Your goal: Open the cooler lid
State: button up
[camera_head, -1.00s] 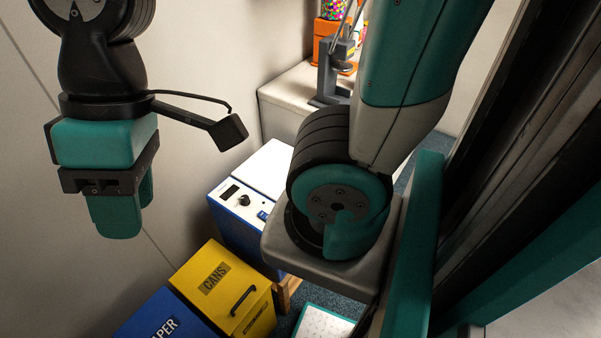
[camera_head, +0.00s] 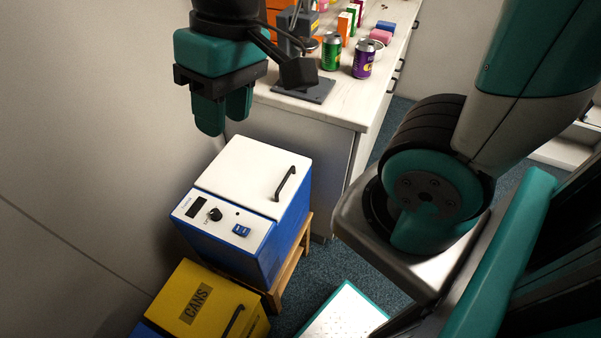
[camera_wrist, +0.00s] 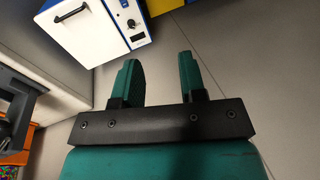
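The cooler is a blue box (camera_head: 262,254) with a white lid (camera_head: 250,168), standing against the wall in the head view. Its lid is closed, with a black bar handle (camera_head: 285,184) near the right edge. The front panel has a dial and a small display. In the wrist view the lid (camera_wrist: 88,38) and its handle (camera_wrist: 70,13) show at the upper left. My gripper (camera_head: 224,121) is above and behind the lid in the head view, apart from it. In the wrist view my gripper (camera_wrist: 158,66) has its fingers spread, with nothing between them.
The cooler rests on a wooden stand (camera_head: 290,268). A yellow CANS bin (camera_head: 205,308) is in front of it. A counter (camera_head: 300,122) behind holds a green can (camera_head: 331,54), a purple can (camera_head: 363,60) and a metal stand (camera_head: 305,90). The wall is close on the left.

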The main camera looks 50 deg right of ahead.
jog(key=w+d+f+m+h+b, duration=0.2)
jog(key=w+d+f+m+b, duration=0.5)
jog(key=f, duration=0.5)
jog(key=m+g+h+b, duration=0.2)
jog(key=m+b, duration=0.3)
jog(key=m, duration=0.5)
send_near(285, 178)
jog(key=f, duration=0.5)
jog(key=s+d+f, duration=0.1)
jog(key=f, duration=0.2)
jog(key=shift+s+f+b, duration=0.15)
jog(key=shift+f+b, duration=0.05)
jog(key=shift+b, duration=0.15)
grip_shut()
